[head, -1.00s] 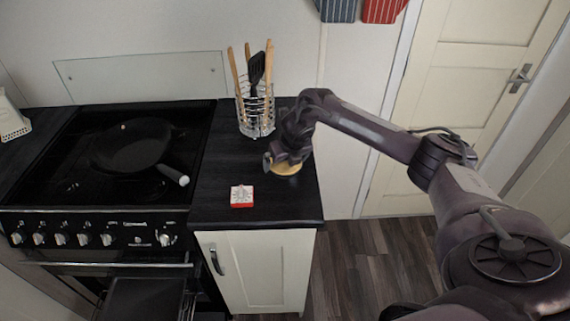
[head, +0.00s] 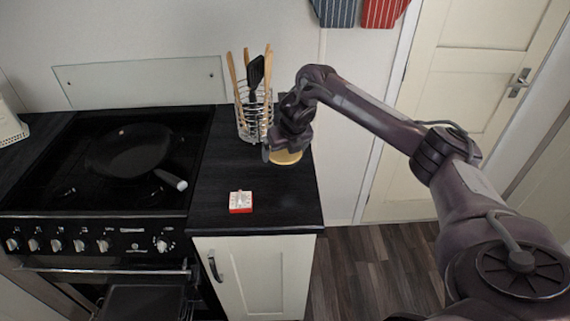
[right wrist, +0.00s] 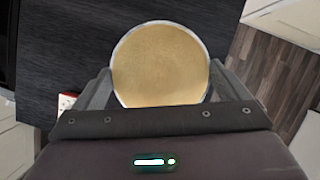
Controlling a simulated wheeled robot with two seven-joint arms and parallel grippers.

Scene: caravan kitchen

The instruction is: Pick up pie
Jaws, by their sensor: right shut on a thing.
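The pie (head: 286,157) is round and golden with a pale metallic rim. In the head view it shows under my right gripper (head: 279,153), near the right end of the black worktop (head: 215,208). In the right wrist view the pie (right wrist: 160,62) fills the space between the two fingers of my right gripper (right wrist: 160,88), one finger at each side. The right gripper is shut on the pie. The gripper covers part of the pie in the head view, and I cannot tell how far it is above the worktop. My left gripper is not in view.
A wire utensil holder (head: 254,118) stands just behind and left of the gripper. A small red and white box (head: 241,202) lies nearer the front. A black pan (head: 130,150) sits on the hob at left. The worktop's front is mostly clear.

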